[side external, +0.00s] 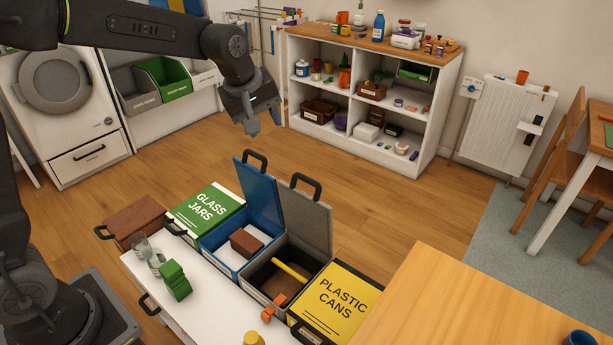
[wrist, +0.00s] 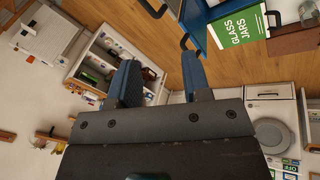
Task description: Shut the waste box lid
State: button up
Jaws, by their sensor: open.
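A row of boxes stands at the lower middle of the side view. The grey box (side external: 262,290) has its grey lid (side external: 308,222) raised upright, with a black handle (side external: 306,182) on top; a yellow bar (side external: 290,271) lies across its opening. I cannot read which box is marked waste. The blue box (side external: 213,259) also has its lid (side external: 258,193) raised, and a brown block (side external: 246,241) is inside. My gripper (side external: 262,118) is open and empty, above and behind the raised lids. Its two fingers also show in the wrist view (wrist: 160,80).
The green glass jars lid (side external: 205,208) and yellow plastic cans lid (side external: 336,298) are shut. A white surface (side external: 205,312) in front holds glasses and a green block (side external: 175,281). A wooden table (side external: 470,300) is at right. Clear floor lies between boxes and shelf (side external: 400,150).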

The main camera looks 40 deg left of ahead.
aim_at(307, 178)
jog(key=w+f+n, duration=0.2)
jog(key=w+f, duration=0.3)
jog(key=f, duration=0.2)
jog(key=w+f+n, duration=0.2)
jog(key=w+f, duration=0.3)
jog(key=f, duration=0.3)
jog(key=w+f+n, duration=0.2)
jog(key=w+f, duration=0.3)
jog(key=f, duration=0.3)
jog(key=shift+a+f+g, duration=0.15)
jog(key=shift+a+g, duration=0.15)
jog(key=shift+a, duration=0.1)
jog(key=shift+c, duration=0.2)
grip_shut()
